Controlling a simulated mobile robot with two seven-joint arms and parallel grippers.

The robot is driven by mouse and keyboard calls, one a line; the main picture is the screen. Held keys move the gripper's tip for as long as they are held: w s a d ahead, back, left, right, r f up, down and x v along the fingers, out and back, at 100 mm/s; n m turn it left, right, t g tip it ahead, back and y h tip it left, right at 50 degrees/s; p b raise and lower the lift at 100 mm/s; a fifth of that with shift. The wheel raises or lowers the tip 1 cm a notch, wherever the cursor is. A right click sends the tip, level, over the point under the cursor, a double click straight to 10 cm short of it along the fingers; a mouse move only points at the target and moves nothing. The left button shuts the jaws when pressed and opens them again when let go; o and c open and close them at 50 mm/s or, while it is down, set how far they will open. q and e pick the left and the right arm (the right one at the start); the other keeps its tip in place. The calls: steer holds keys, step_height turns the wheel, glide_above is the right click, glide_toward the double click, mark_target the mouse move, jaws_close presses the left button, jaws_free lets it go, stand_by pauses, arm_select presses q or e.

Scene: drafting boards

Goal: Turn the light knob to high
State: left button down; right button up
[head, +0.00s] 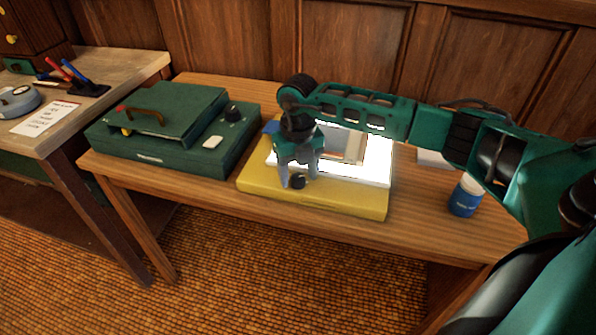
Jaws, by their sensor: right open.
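A yellow light box (340,202) with a brightly lit white panel (374,165) stands on the wooden table. A small black knob (298,182) sits on its front left part. My right gripper (298,178) points down at the knob, with its grey fingers open on either side of it or just above; I cannot tell whether they touch it. The knob's pointer and markings are too small to read. My right arm comes in from the right and hides part of the panel's back. My left gripper is not in view.
A green machine (180,155) with a brown handle and its own black knob (233,113) stands to the left. A blue jar (466,196) with a white lid stands at right. A side desk at far left holds pens and a paper (45,119).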

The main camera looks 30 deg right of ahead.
mark_target(298, 177)
step_height(298, 177, up, 13)
stand_by(0.3)
steer(key=shift+f, duration=0.15)
stand_by(0.3)
